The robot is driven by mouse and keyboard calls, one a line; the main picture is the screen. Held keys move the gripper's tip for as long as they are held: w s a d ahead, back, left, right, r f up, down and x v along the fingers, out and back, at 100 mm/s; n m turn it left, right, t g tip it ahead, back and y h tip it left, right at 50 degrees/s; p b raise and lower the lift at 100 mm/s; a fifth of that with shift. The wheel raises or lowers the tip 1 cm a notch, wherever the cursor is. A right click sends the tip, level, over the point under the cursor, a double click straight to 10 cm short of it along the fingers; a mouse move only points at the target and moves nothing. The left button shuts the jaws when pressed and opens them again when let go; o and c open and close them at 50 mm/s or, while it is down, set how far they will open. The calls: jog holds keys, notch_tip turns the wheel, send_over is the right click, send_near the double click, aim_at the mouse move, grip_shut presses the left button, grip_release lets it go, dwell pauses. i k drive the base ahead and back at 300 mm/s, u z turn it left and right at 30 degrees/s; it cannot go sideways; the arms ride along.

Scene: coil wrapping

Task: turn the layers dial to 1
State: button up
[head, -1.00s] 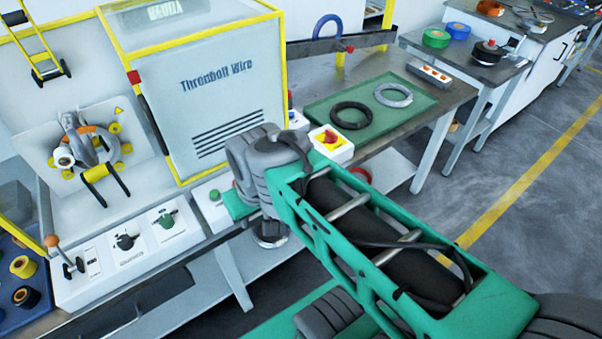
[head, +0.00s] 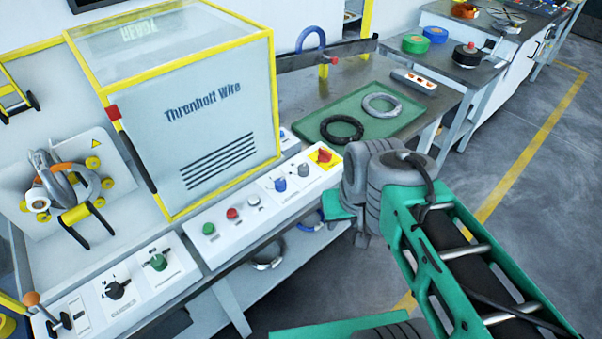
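A white sloping control panel (head: 225,229) runs along the front of the wrapping machine. On its right half are a blue-capped dial (head: 280,184) and a grey dial (head: 303,170), with small print below that I cannot read surely; it may say layers. Which mark each dial points to is too small to tell. A black dial (head: 116,289) and a green dial (head: 158,262) sit on separate plates at the lower left. My arm's grey joint is just right of the panel. A small green and grey end part (head: 350,222) hangs beside it, apart from the dials; its fingers cannot be made out.
A red stop knob on yellow (head: 323,155) sits at the panel's right end, close to my arm. Green (head: 209,228), red (head: 232,214) and white (head: 254,201) buttons line its left. A green tray (head: 362,121) with two coils lies behind. Open floor is at right.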

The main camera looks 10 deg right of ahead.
aim_at(280, 183)
jog(key=i, duration=0.6)
jog(key=u, duration=0.55)
jog(key=k, duration=0.5)
jog(key=u, duration=0.3)
jog(key=i, duration=0.4)
jog(key=z, duration=0.4)
